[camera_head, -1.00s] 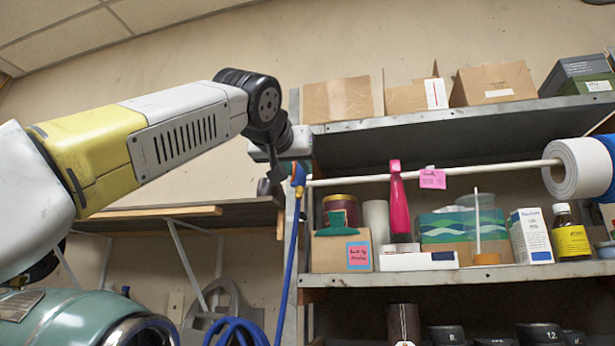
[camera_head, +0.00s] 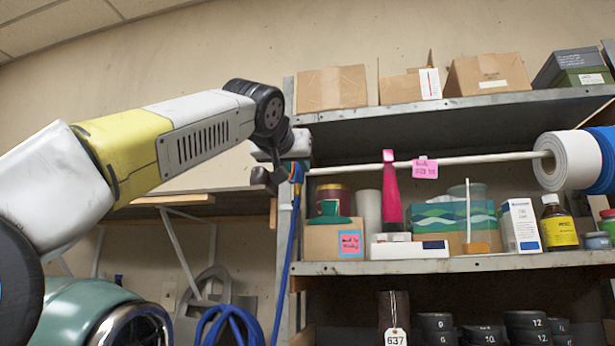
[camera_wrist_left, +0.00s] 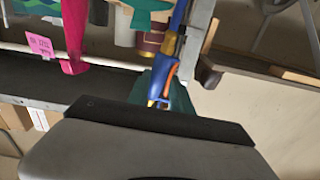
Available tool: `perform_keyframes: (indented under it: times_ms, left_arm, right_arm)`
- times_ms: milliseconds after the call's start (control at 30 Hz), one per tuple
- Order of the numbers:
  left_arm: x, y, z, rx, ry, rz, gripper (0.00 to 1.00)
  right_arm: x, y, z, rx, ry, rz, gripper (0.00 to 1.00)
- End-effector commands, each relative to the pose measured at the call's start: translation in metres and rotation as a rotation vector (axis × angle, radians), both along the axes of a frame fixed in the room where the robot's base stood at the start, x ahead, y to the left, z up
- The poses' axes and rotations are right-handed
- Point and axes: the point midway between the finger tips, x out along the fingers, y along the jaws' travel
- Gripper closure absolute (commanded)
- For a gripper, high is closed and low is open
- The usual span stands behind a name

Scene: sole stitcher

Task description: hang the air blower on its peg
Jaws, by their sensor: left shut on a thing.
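The air blower (camera_head: 297,172) is a small blue and orange tool on a blue hose that hangs down beside the shelf's left upright. My left gripper (camera_head: 284,160) is at that upright, shut on the air blower, with the arm coming in from the left. In the left wrist view the blower (camera_wrist_left: 163,82) shows between teal finger parts, beyond the dark edge of the gripper body. The gripper hides part of the blower. I cannot make out the peg clearly. My right gripper is not in view.
A rod (camera_head: 480,158) carrying rolls (camera_head: 572,160) crosses in front. Coiled hose (camera_head: 230,328) hangs below left. A wooden-edged wall shelf (camera_head: 185,199) is behind the arm. The wall above is clear.

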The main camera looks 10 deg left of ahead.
Motion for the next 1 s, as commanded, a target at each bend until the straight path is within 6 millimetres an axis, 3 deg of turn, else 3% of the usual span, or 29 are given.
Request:
perform_keyframes:
  times_ms: [467,1000]
  left_arm:
    - [0.002,-0.001,0.001,-0.012,-0.001,0.0,1.0]
    - [0.018,-0.006,0.002,-0.092,0.002,-0.001,1.0]
  right_arm:
    - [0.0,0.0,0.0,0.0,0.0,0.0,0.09]
    - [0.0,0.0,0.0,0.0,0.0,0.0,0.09]
